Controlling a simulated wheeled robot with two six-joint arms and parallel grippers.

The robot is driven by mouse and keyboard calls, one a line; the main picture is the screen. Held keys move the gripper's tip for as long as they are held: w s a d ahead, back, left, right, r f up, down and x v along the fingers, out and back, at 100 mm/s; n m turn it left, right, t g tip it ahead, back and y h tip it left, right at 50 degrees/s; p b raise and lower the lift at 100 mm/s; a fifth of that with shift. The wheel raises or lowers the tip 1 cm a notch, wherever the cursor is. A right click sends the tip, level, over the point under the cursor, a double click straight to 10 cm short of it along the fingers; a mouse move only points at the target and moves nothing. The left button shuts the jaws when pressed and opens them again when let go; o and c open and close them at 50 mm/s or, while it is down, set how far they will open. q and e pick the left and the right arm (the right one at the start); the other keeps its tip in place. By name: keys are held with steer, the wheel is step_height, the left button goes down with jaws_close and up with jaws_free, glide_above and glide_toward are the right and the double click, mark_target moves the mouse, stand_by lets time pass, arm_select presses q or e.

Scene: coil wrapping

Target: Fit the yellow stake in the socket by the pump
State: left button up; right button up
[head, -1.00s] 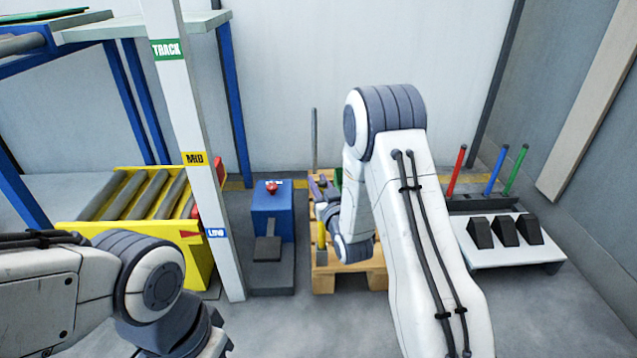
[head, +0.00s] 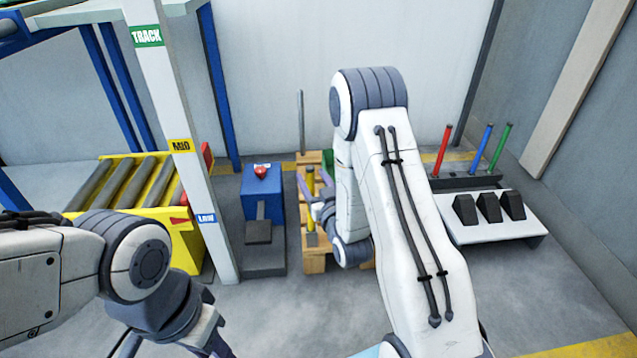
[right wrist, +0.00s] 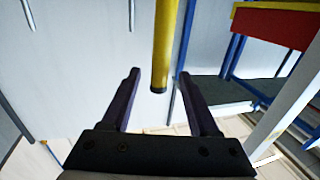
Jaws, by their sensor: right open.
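The yellow stake (head: 310,187) stands upright at the wooden pallet, with a grey block (head: 311,240) at its foot. My right gripper (head: 316,186) is open, with its purple fingers around the stake. In the right wrist view, the stake (right wrist: 162,45) shows between the two open fingertips, its dark end visible and not clamped. A blue unit with a red knob (head: 262,190) and a grey pedal stands left of the pallet; it may be the pump. I cannot make out the socket. My left gripper (head: 216,344) is partly cut off at the bottom edge.
A white labelled post (head: 185,150) and a yellow roller conveyor (head: 185,245) stand at the left. Red, blue and green stakes (head: 442,150) stand in a rack at the right, behind a white stand with black wedges (head: 490,207). Grey floor lies open in front.

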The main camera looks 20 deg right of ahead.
steer(key=s+p, duration=0.2)
steer(key=s, duration=0.3)
steer(key=shift+s+p, duration=0.1)
steer(key=shift+p, duration=0.2)
